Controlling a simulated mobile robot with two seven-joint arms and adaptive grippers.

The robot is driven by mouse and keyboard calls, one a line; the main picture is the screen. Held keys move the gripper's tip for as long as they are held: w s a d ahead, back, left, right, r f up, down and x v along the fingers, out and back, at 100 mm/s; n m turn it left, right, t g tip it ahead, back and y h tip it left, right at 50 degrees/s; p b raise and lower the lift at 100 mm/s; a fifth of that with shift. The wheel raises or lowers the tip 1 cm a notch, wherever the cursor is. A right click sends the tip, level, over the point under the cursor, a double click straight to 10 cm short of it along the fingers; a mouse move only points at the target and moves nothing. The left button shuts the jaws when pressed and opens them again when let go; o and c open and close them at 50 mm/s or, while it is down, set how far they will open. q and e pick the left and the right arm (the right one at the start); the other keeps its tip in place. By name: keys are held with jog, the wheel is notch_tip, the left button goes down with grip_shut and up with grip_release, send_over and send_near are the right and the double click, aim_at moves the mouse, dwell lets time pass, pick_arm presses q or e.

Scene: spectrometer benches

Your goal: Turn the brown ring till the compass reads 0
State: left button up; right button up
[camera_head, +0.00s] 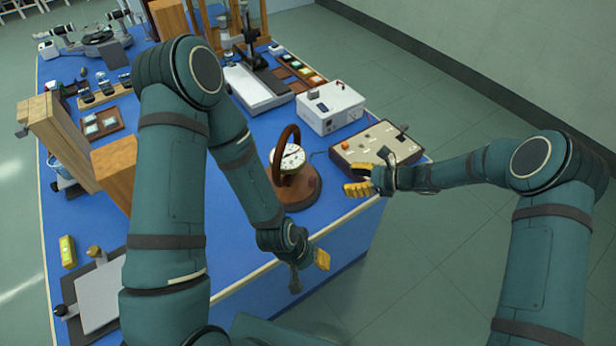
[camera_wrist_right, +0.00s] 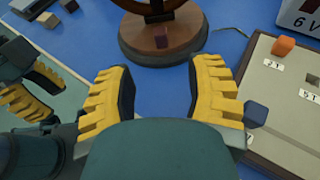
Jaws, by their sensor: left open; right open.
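The brown ring (camera_head: 276,148) stands upright on a round wooden base (camera_head: 300,194) near the bench's front edge. The compass (camera_head: 290,158) is a pale dial inside the ring; its reading is too small to tell. In the right wrist view the wooden base (camera_wrist_right: 132,45) is ahead of my fingers, with the ring cut off at the top. My right gripper (camera_head: 359,179) is open and empty, right of the base; it also shows in the right wrist view (camera_wrist_right: 160,88). My left gripper (camera_head: 309,270) is open and empty in front of the base, near the bench edge.
A beige control box (camera_head: 372,152) with an orange knob sits just right of the ring. A white power unit (camera_head: 330,106) stands behind it. Wooden blocks (camera_head: 118,170) and small trays crowd the left.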

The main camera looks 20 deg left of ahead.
aim_at(312, 179)
jog(key=x, duration=1.2)
jog(key=shift+w+a+f, duration=0.1)
jog(key=shift+a+f, duration=0.1)
jog(key=shift+f, duration=0.05)
grip_shut()
